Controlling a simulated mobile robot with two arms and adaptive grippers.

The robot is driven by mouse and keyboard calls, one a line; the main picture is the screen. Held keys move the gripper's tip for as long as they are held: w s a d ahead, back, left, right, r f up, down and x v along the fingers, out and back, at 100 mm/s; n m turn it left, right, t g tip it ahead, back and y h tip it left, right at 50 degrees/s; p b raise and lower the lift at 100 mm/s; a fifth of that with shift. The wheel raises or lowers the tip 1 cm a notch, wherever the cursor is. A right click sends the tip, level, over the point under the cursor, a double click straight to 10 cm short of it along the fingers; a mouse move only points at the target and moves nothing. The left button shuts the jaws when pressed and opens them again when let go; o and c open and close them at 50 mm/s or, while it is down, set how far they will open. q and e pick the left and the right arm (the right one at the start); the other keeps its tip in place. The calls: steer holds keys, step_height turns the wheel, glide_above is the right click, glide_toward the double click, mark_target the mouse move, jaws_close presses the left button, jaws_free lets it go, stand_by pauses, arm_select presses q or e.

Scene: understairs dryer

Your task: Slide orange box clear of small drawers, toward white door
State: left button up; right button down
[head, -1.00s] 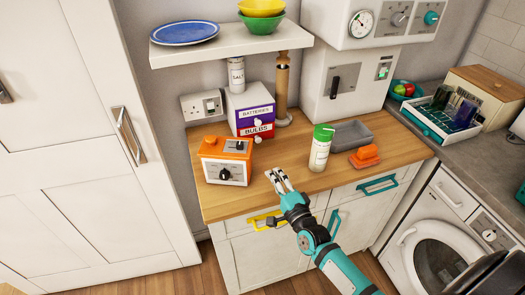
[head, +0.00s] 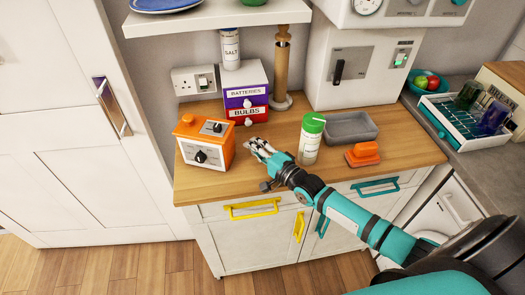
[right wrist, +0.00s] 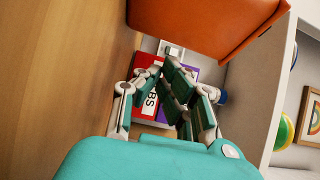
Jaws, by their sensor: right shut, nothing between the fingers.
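The orange box (head: 205,143), with a white front and a black knob, stands on the wooden counter in front of and left of the small drawers (head: 246,100). The drawers are labelled batteries and bulbs. The white door (head: 75,110) is at the left. My right gripper (head: 255,146) is shut and empty, just right of the orange box near the counter's front. In the right wrist view the orange box (right wrist: 200,25) fills the top, and the drawers (right wrist: 150,95) show behind the shut fingers (right wrist: 170,72). My left gripper is out of view.
A green-capped shaker (head: 311,140) stands right of my right gripper. A shelf (head: 215,18) overhangs the drawers. The counter left of the box is narrow.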

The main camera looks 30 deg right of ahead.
mark_target(234, 147)
steer(key=x, duration=0.3)
steer(key=shift+w, duration=0.2)
steer(key=shift+w+a, duration=0.1)
steer(key=shift+w, duration=0.1)
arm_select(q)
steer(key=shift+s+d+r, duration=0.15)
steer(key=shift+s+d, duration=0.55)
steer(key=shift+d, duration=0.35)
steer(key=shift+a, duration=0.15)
arm_select(e)
steer(key=shift+s+a+p, duration=0.25)
steer(key=shift+p, duration=0.15)
steer(key=s+a, duration=0.1)
steer(key=s+a+p, duration=0.1)
steer(key=a, duration=0.1)
steer(key=shift+s+r+p, duration=0.1)
steer(key=shift+s+p, duration=0.05)
steer(key=shift+p, duration=0.15)
steer(key=shift+s+a, duration=0.1)
steer(key=shift+a, duration=0.1)
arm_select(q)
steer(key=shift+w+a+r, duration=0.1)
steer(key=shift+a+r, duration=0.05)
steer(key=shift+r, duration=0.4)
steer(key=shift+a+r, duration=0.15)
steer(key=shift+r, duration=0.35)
arm_select(e)
steer(key=shift+d, duration=0.1)
